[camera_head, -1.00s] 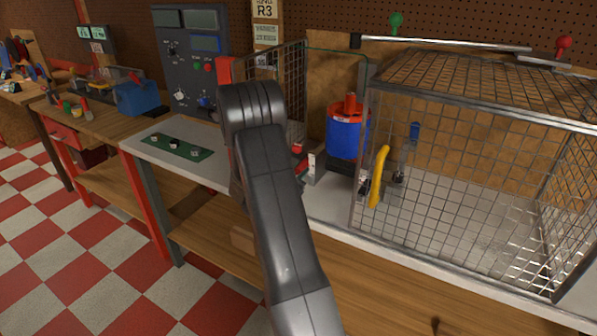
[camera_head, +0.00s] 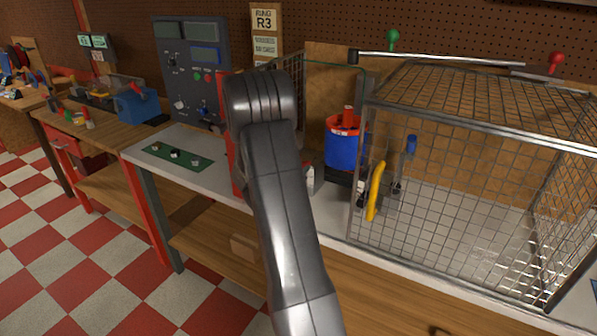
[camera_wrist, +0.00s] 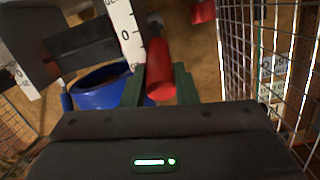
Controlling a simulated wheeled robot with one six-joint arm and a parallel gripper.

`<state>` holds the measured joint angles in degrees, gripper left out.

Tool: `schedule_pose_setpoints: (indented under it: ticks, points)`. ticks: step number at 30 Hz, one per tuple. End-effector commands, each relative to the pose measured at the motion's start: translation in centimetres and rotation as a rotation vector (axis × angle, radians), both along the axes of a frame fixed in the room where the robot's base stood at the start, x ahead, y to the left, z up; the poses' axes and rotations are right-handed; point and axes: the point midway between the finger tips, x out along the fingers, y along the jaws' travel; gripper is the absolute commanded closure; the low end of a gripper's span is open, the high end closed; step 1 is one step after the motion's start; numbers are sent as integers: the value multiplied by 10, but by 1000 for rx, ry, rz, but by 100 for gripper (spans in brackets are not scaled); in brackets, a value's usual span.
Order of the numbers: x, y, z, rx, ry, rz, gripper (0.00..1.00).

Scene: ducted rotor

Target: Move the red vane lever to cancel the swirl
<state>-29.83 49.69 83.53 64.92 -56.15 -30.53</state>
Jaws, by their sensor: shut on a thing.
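My gripper (camera_wrist: 159,86) shows in the wrist view with its two dark green fingers on either side of a red cylindrical handle, taken to be the red vane lever (camera_wrist: 160,78). It is shut on that handle. A white scale strip marked "0" (camera_wrist: 124,30) runs just beyond the handle. The open blue duct ring (camera_wrist: 97,92) lies left of the fingers. In the head view the blue duct body (camera_head: 343,150) has a red top and stands beside the mesh cage. My arm hides my gripper and the handle there.
The mesh cage (camera_head: 455,185) with a yellow handle (camera_head: 376,190) fills the right of the bench. Wire mesh also stands close to my gripper's right in the wrist view. A grey control console (camera_head: 190,70) and a green board (camera_head: 178,157) are at left.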

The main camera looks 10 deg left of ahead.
Motion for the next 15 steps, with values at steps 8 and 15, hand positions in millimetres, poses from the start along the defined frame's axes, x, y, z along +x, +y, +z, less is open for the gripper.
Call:
schedule_pose_setpoints:
  ticks: [8,15]
  points:
    - [2,1,4,0,-9,2,53]
    - [-1,2,3,0,-6,3,53]
